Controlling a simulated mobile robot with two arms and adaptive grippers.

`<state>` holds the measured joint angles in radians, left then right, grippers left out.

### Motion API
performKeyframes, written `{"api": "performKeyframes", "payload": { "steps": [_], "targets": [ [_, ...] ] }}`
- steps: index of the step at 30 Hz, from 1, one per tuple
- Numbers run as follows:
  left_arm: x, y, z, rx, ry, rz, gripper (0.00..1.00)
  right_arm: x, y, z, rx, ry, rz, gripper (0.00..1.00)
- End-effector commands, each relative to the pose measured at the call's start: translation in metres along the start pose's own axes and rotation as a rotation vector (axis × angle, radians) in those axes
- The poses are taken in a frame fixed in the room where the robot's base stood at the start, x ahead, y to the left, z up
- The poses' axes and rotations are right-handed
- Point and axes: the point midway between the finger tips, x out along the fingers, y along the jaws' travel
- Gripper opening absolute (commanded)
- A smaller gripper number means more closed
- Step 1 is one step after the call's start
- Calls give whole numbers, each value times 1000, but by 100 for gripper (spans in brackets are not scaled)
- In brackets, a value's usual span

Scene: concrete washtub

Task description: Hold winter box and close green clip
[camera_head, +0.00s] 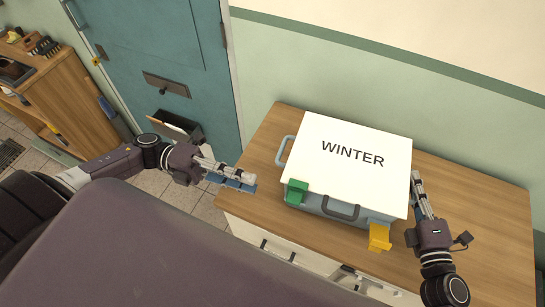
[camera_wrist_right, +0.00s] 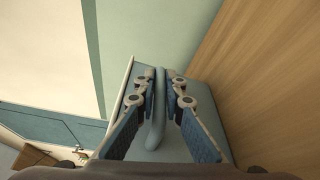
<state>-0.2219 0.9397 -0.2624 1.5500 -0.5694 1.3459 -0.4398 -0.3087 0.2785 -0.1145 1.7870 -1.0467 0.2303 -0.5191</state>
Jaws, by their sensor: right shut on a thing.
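The winter box (camera_head: 350,155), with a white lid reading WINTER and a blue-grey body, stands on the wooden cabinet top. Its green clip (camera_head: 296,191) is at the front left corner and reaches over the lid edge; I cannot tell whether it is latched. My right gripper (camera_head: 417,182) is at the box's right side. In the right wrist view its fingers (camera_wrist_right: 163,95) are shut on the box's side handle (camera_wrist_right: 155,128). My left gripper (camera_head: 243,183) is left of the box, apart from the green clip; its finger opening is unclear.
A yellow clip (camera_head: 379,238) juts out below the lid at the front right. A front handle (camera_head: 341,212) lies between the clips, and another handle (camera_head: 283,151) is on the left side. The cabinet top (camera_head: 480,215) is bare around the box. A teal door (camera_head: 170,60) stands behind my left arm.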

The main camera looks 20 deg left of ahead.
Motion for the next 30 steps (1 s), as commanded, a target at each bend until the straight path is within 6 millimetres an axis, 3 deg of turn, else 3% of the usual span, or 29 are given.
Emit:
{"api": "performKeyframes", "payload": {
  "steps": [11, 12, 18, 30],
  "targets": [
    [0, 0, 0, 0, 0, 0, 23, 0, 0, 0, 0, -1, 0, 0],
    [0, 0, 0, 0, 0, 0, 23, 0, 0, 0, 0, -1, 0, 10],
    [0, 0, 0, 0, 0, 0, 23, 0, 0, 0, 0, -1, 0, 30],
    [0, 0, 0, 0, 0, 0, 23, -7, -1, 0, 1, -1, -2, 30]
  ]
}}
